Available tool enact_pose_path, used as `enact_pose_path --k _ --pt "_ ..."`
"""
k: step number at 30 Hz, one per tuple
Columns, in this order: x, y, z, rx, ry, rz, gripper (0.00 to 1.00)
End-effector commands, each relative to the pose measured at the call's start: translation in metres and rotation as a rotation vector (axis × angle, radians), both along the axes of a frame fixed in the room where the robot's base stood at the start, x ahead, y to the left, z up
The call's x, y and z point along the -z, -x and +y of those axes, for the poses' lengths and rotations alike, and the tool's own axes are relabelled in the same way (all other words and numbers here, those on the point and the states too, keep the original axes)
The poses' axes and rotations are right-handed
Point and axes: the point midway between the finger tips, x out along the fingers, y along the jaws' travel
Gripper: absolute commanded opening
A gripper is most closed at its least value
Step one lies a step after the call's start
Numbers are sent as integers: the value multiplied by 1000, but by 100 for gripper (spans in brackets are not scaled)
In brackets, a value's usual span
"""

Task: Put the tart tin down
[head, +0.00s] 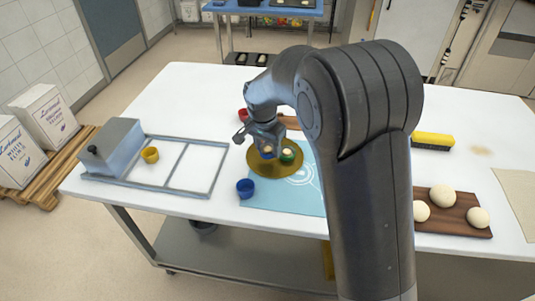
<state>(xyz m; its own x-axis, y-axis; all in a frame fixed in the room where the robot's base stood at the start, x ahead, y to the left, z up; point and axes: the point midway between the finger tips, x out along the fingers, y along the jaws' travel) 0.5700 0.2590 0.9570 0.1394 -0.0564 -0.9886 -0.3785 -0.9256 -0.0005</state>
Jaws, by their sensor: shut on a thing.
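My gripper (267,147) points down over the round gold plate (262,172). It is shut on a small blue tart tin (268,155) with something pale in it. The tin is at or just above the plate; I cannot tell whether it touches. A green tin (291,158) with a pale filling is beside it on the right. My wrist and arm hide part of the plate and what lies behind it. Another blue tin (245,188) stands in front of the plate, at the left edge of the light blue mat (270,196).
A yellow tin (150,155) stands by a grey metal frame with a box (112,147) at the left. A red tin (243,115) is behind the gripper. At the right are a yellow brush (433,141) and a brown board (462,228) with dough balls. The white table's (190,100) back left is clear.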

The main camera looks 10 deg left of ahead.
Motion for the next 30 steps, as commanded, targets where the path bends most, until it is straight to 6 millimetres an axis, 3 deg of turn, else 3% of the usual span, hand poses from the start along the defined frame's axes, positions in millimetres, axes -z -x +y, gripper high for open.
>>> enact_pose_path --k 6,17,18,25,30 --pt "31 1 -1 0 1 3 28" --pt "35 0 0 0 1 1 28" --pt "34 0 -1 0 0 1 52" --pt "34 0 -1 0 0 1 71" --pt "34 0 -1 0 0 1 72"
